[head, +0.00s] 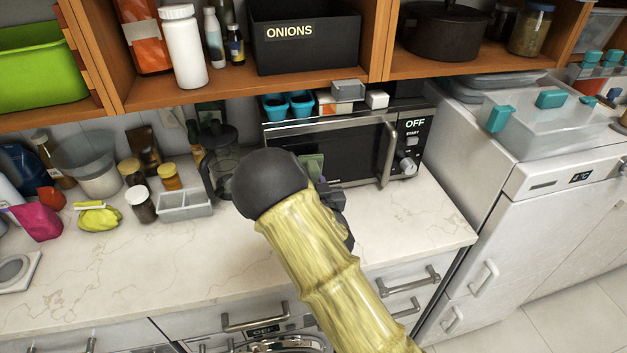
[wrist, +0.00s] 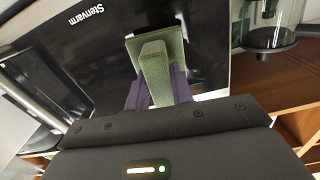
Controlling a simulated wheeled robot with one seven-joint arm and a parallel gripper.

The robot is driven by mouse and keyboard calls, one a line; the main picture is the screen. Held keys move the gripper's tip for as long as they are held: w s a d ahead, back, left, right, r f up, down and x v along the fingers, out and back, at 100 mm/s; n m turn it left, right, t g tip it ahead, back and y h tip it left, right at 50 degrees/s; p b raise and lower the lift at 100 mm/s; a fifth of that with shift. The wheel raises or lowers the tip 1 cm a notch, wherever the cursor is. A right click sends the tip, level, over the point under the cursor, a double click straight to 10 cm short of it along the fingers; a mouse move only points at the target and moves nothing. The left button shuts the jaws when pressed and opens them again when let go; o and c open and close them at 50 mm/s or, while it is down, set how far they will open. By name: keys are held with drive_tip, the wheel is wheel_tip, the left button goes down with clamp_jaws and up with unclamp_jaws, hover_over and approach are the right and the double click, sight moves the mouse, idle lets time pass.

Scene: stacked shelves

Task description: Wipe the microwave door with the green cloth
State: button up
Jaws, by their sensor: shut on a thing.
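The microwave (head: 345,150) stands on the counter with its dark door shut, a vertical handle and an "OFF" display at the right. The glossy door also fills much of the wrist view (wrist: 95,60), with "Stenvarm" lettering. The green cloth (wrist: 170,50) is folded over in my gripper (wrist: 158,88), which is shut on it. The cloth (head: 312,163) shows partly in the head view, in front of the door's lower left part. It is at or very near the door glass; I cannot tell whether it touches. My arm hides most of the gripper in the head view.
A coffee press (head: 219,160) stands close to the microwave's left side. A shelf with a black onions bin (head: 303,40) hangs above. The counter front right (head: 415,225) is clear.

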drive_tip(key=shift+x, duration=1.1)
drive_tip(key=shift+d, duration=0.1)
drive_tip(key=shift+w+d+b, duration=0.2)
drive_tip(key=shift+d+b, duration=0.25)
drive_tip(key=shift+d, duration=0.5)
drive_tip(key=shift+w+d+b, duration=0.25)
drive_tip(key=shift+d+b, duration=0.15)
drive_tip(key=shift+d, duration=0.55)
drive_tip(key=shift+w+b, duration=0.1)
drive_tip(key=shift+b, duration=0.2)
drive_tip(key=shift+a, duration=0.15)
drive_tip(key=shift+s+a+b, duration=0.25)
drive_tip(key=shift+s+a, duration=0.05)
drive_tip(key=shift+a, duration=0.6)
drive_tip(key=shift+s+a+b, duration=0.25)
drive_tip(key=shift+s+a, duration=0.05)
drive_tip(key=shift+a, duration=0.65)
drive_tip(key=b+v, duration=0.2)
drive_tip(key=v, duration=0.4)
drive_tip(key=shift+b, duration=0.3)
